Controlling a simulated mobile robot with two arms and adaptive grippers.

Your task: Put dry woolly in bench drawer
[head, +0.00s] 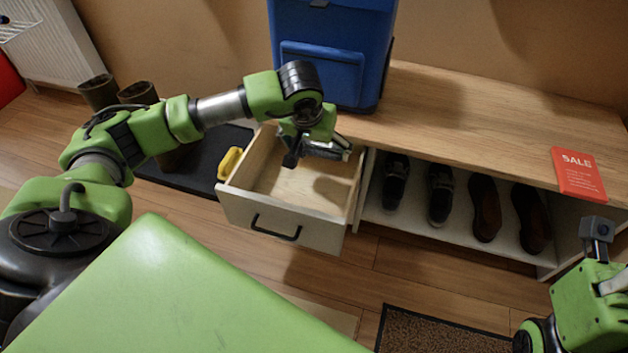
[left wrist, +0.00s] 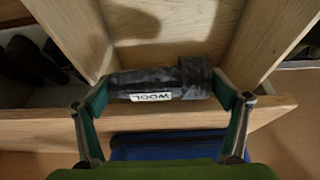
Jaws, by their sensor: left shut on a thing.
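My left gripper (head: 326,150) is over the open bench drawer (head: 262,212), near its back right side. It is shut on a dark rolled woolly (left wrist: 160,84) with a pale label reading "WOOL", upside down in the left wrist view. One finger presses each end of the roll. In the head view the woolly is mostly hidden by the gripper. The drawer is light wood with a black handle and its visible floor looks empty. My right gripper (head: 612,284) shows only partly at the right edge; its fingers are not clear.
A blue case (head: 330,50) stands on the wooden bench (head: 450,100) behind the drawer. Several shoes (head: 440,193) sit in the open shelf to the right. A red SALE sign (head: 578,173) lies on the bench. A yellow object (head: 229,163) is at the drawer's left side.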

